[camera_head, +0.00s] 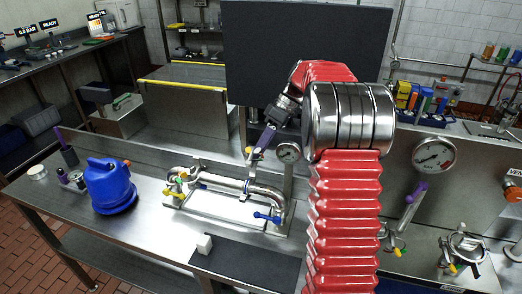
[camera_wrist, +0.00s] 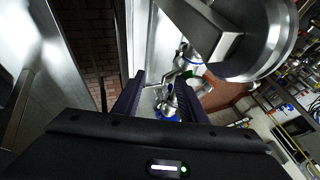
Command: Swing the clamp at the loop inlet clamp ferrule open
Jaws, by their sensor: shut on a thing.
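A polished steel pipe loop (camera_head: 235,184) stands on a tray-like base on the bench, with a blue lever handle (camera_head: 267,217) at its right end and small yellow and green parts at its left. My gripper (camera_head: 262,143) is above the loop, angled down to it. Its dark purple fingers (camera_wrist: 160,98) show in the wrist view, shut on a slim metal part that I take as the clamp (camera_head: 255,166), rising from the pipe with a yellow knob beside it. The fingers partly hide the grip. The exact hinge position of the clamp cannot be told.
A blue jug-like container (camera_head: 108,186) stands on the left of the bench. A gauge (camera_head: 289,153) stands close right of my gripper. My red arm hides the bench's right middle.

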